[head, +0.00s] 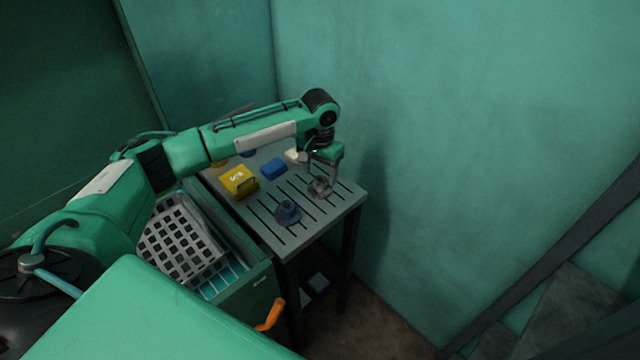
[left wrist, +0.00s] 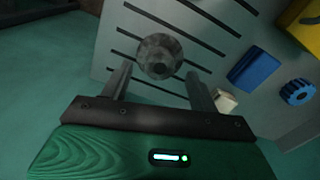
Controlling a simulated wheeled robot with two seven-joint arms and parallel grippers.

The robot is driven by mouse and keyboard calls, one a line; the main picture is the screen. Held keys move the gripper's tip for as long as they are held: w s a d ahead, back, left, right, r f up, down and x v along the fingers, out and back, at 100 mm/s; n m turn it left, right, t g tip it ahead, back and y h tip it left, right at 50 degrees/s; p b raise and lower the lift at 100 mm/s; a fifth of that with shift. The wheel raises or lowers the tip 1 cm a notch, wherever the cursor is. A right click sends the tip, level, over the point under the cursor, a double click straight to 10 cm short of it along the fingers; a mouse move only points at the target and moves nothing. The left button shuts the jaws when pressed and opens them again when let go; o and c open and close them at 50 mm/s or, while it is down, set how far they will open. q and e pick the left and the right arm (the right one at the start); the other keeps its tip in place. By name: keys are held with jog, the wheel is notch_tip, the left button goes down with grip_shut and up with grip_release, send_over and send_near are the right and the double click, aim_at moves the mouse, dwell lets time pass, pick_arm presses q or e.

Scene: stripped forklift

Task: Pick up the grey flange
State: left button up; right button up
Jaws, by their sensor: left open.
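The grey flange (head: 319,187) stands on the slotted grey table (head: 330,209) near its right end, under my left gripper (head: 322,183). The gripper is open, with a finger on each side and gaps to the flange. I cannot tell its exact height over the table. My right gripper is in neither view.
A yellow box (head: 239,181), a blue block (head: 273,168) and a cream piece (head: 292,156) lie farther left. A blue knurled part (left wrist: 298,91) also shows. A white grid basket (head: 180,240) sits left of the table; a wall stands behind.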

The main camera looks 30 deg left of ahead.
aim_at(319, 188)
pick_arm(q)
jog(key=shift+f, duration=1.5)
jog(key=c, duration=1.3)
jog(key=shift+r, duration=0.15)
